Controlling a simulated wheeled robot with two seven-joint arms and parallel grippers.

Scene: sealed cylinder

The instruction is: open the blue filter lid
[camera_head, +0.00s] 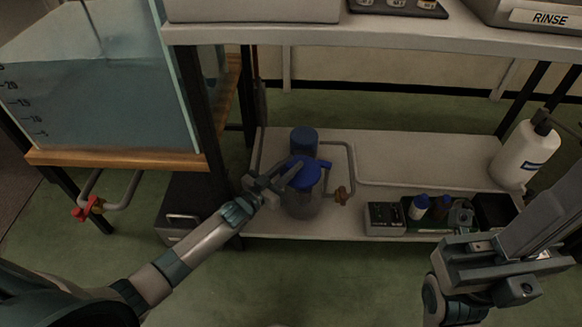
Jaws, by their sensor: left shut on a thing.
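The blue filter lid (309,174) tops a clear, greyish canister (303,206) on the low shelf; a short blue tab sticks out on its right. A second blue-topped canister (304,139) stands just behind it. My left gripper (287,178) reaches in from the left and is shut at the lid's left edge. Its fingers partly cover that edge, so the exact grip is hard to see. The lid appears to sit on its canister. My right gripper (500,268) is at the lower right, far from the filter; its fingertips are not clear.
A grey pipe (352,160) with a brass valve (341,195) runs right of the filter. A water tank (100,110) stands at left, with a red-handled tap (80,212). A white bottle (525,155) and small boxes (384,218) occupy the shelf's right.

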